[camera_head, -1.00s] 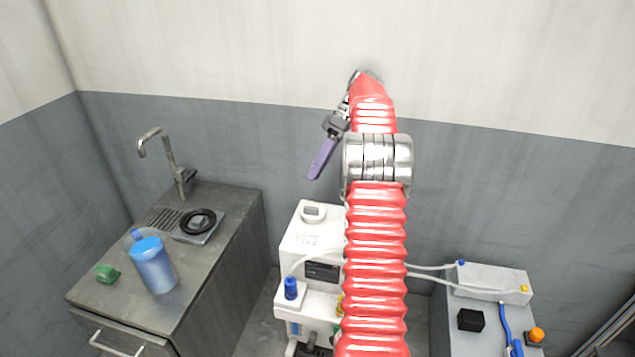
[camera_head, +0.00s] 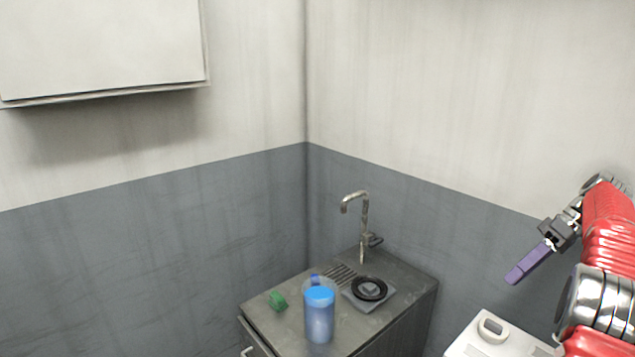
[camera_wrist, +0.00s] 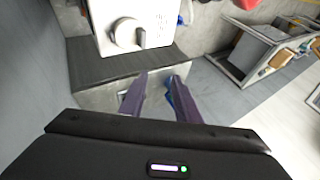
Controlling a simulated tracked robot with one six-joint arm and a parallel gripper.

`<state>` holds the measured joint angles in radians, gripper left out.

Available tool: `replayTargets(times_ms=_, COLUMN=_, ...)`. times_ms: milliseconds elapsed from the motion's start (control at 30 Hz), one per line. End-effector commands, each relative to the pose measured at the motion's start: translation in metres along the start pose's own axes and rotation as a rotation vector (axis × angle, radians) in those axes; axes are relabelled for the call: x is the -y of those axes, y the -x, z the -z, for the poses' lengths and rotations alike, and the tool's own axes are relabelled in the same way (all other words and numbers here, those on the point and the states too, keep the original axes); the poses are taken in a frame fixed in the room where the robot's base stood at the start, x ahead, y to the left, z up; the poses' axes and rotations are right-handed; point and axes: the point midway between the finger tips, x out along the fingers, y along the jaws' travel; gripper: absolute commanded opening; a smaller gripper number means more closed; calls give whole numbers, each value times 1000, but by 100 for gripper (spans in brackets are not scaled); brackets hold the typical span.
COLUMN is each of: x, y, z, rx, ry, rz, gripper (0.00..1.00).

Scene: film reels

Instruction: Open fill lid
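The white machine (camera_head: 482,348) is partly in view at the lower right of the head view, cut off by the bottom edge. On its top is a round white lid with a raised ring or grip (camera_head: 493,329), which looks seated. The wrist view shows the white machine (camera_wrist: 164,18) at the top and the lid (camera_wrist: 126,35) on it. My gripper (camera_head: 514,278) is up in the air above the machine's level. Its purple fingers (camera_wrist: 157,80) are apart with nothing between them.
A grey counter (camera_head: 270,325) holds a blue bottle (camera_head: 319,317), a green item (camera_head: 278,301) and a black ring on a scale-like plate (camera_head: 369,288), beside a tap (camera_head: 362,225). A wall cabinet (camera_head: 100,50) hangs upper left. A grey bench (camera_wrist: 240,58) shows in the wrist view.

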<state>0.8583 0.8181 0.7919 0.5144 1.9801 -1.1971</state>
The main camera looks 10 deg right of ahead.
Motion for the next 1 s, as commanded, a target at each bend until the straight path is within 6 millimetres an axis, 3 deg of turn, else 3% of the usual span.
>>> replayTargets(times_ms=233, x=-17, y=-2, z=2, rx=-16, ry=-132, rz=-60, gripper=30)
replayTargets(times_ms=433, x=-45, y=-28, z=-13, rx=-14, ry=-331, rz=-102, gripper=30)
replayTargets(times_ms=600, x=-53, y=-44, z=-24, rx=-10, ry=-482, rz=-150, gripper=30)
replayTargets(times_ms=767, x=-44, y=-59, z=-27, rx=1, ry=-607, rz=-213, gripper=30)
replayTargets(times_ms=1000, x=-11, y=-80, z=-21, rx=11, ry=-736, rz=-322, gripper=30)
